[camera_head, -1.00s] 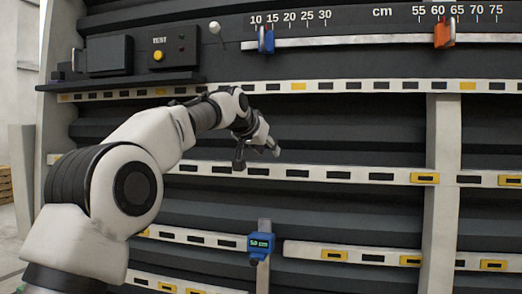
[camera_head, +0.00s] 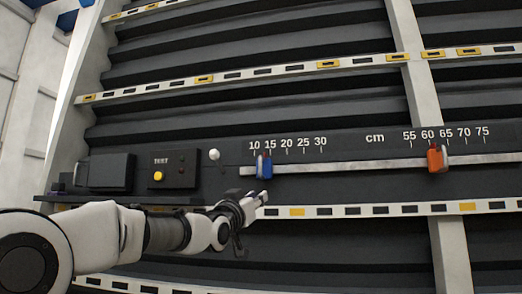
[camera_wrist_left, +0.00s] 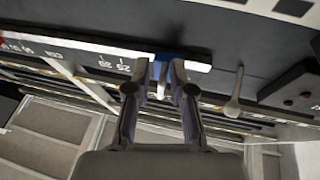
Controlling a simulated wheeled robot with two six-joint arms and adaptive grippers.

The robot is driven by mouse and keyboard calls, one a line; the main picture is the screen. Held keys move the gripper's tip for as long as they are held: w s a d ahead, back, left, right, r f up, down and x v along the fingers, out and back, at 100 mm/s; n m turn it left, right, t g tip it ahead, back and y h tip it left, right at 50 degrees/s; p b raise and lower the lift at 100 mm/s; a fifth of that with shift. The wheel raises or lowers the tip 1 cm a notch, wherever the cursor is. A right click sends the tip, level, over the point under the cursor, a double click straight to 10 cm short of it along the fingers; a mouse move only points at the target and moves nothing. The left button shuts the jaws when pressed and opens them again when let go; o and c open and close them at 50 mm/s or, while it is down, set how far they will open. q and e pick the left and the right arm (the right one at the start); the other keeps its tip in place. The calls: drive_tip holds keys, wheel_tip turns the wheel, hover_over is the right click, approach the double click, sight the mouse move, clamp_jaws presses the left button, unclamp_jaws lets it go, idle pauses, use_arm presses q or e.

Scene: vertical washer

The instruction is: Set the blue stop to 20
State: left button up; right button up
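The blue stop (camera_head: 264,166) sits on the pale horizontal rail (camera_head: 345,166), under the scale between the marks 10 and 15. My left gripper (camera_head: 257,199) is just below the stop in the head view. In the left wrist view, the two fingers of the left gripper (camera_wrist_left: 158,70) are spread apart. The blue stop (camera_wrist_left: 168,56) shows in part at the gap between the fingertips, near the right one. I cannot tell whether a finger touches it. The 20 mark (camera_head: 287,144) is to the right of the stop. My right gripper is not in view.
An orange stop (camera_head: 436,158) sits on the same rail near 60. Left of the rail are a white-knobbed lever (camera_head: 214,155), a control box with a yellow button (camera_head: 158,176) and a dark box (camera_head: 106,172). A slotted strip (camera_head: 370,210) runs below. The rail between the stops is clear.

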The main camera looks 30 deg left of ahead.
sight(259, 167)
use_arm(q)
drive_tip(key=s+r, duration=0.5)
drive_tip(key=r, duration=0.2)
drive_tip(key=shift+t, duration=0.3)
drive_tip(key=p+x, duration=0.2)
drive_tip(key=x, duration=0.1)
drive_tip(key=f+p+x, duration=0.1)
drive_tip(key=x, duration=0.1)
drive_tip(key=p+x, duration=0.2)
drive_tip(key=x, duration=0.1)
drive_tip(key=shift+w+a+f+p, duration=0.1)
drive_tip(key=shift+w+f+p, duration=0.2)
drive_tip(key=shift+w, duration=0.4)
drive_tip(key=shift+r, duration=0.2)
drive_tip(key=shift+s, duration=0.3)
drive_tip(key=shift+w+f, duration=0.1)
drive_tip(key=shift+w, duration=0.15)
clamp_jaws()
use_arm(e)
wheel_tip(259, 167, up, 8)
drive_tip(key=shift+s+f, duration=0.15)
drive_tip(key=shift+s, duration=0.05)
